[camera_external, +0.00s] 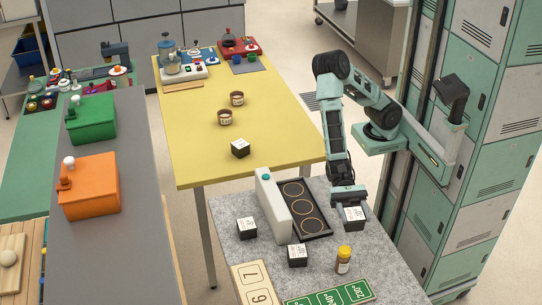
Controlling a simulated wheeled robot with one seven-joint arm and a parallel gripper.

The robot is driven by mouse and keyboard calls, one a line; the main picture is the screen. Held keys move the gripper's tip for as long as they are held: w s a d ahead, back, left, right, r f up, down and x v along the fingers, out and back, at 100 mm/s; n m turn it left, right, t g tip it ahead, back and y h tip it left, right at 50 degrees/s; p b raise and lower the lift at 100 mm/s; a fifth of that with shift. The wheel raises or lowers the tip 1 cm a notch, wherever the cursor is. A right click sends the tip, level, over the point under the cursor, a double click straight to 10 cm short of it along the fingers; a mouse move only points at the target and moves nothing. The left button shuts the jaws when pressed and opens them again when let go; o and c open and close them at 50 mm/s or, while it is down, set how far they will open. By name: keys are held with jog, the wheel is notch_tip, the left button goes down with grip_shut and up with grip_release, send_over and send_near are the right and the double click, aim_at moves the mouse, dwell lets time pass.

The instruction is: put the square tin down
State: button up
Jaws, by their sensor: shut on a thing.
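My gripper (348,201) points down over the right side of the grey speckled table (387,262). It is shut on a square tin (355,219), a small dark box with a white label. The held tin is just right of the black tray with round rings (318,228). I cannot tell whether its bottom touches the table. Two similar square tins stand on the same table, one at the left (247,229) and one nearer the front (297,256). The finger contact is too small to see clearly.
A tall white block (271,205) stands left of the black tray. A yellow-capped jar (343,260), green number cards (330,295) and a cream number board (256,284) are at the front. Another square tin (240,149) and brown cups are on the yellow table (200,150).

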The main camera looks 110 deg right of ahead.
jog(key=w+d+m+t+h, duration=0.1)
jog(key=w+d+t, duration=0.1)
jog(key=w+d, duration=0.2)
jog(key=w+d+m+t+b, duration=0.1)
jog(key=w+d+t, duration=0.1)
jog(key=w+d, duration=0.2)
jog(key=w+d+m+t+h, duration=0.1)
jog(key=w+d+m+t, duration=0.1)
jog(key=w+d, duration=0.3)
jog(key=shift+w+f+h, duration=0.2)
jog(key=shift+w+h, duration=0.1)
jog(key=shift+w, duration=2)
jog(key=w+d+m+t+h+b, duration=0.1)
jog(key=w+d+m+t+h, duration=0.15)
jog(key=w+d, duration=0.5)
jog(key=w+d+m+t+h+b, duration=0.1)
jog(key=w+d+m+t+h, duration=0.2)
jog(key=d, duration=0.8)
jog(key=w+d+m+t+h+b, duration=0.1)
jog(key=w+d+m+h, duration=0.15)
jog(key=d, duration=1.15)
jog(key=w+d+m+t+h, duration=0.15)
jog(key=d+h, duration=0.25)
jog(key=d, duration=1)
jog(key=w+d+m+t+h+b, duration=0.1)
jog(key=d+m+h, duration=0.2)
jog(key=d, duration=1.1)
jog(key=shift+n, duration=0.25)
jog(key=shift+s+f, duration=0.1)
jog(key=shift+f, duration=7.05)
